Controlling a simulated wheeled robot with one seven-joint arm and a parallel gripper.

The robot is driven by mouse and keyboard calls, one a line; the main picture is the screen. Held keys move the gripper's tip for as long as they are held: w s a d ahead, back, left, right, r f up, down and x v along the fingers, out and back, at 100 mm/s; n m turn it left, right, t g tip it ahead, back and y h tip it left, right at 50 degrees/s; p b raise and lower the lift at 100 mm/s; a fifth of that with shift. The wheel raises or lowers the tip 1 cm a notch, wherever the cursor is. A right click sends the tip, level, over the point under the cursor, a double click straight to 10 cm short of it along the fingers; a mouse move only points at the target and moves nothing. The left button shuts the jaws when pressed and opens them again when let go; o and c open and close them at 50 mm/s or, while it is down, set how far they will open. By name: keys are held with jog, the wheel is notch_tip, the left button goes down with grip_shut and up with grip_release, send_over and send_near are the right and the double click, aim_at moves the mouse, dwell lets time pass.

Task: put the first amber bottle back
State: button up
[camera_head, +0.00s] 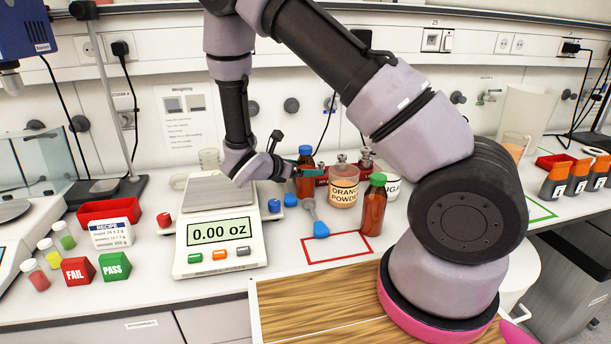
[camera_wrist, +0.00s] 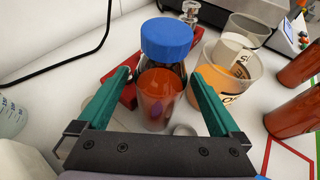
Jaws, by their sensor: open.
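An amber bottle with a blue cap (camera_head: 306,172) stands upright at the back of the bench, right of the scale. In the wrist view, the blue-capped bottle (camera_wrist: 158,95) is between the two green fingers of my gripper (camera_wrist: 161,76). The fingers are spread, with a gap visible on both sides. In the head view, my gripper (camera_head: 288,166) reaches the bottle from the left. Two amber bottles show partly at the wrist view's right edge.
The orange powder jar (camera_head: 343,187) stands just right of the blue-capped bottle, with the sugar jar (camera_head: 392,187) farther right. The scale (camera_head: 220,236) reads 0.00 oz with an empty pan.

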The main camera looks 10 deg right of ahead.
jog(key=shift+w+d, duration=0.1)
grip_shut()
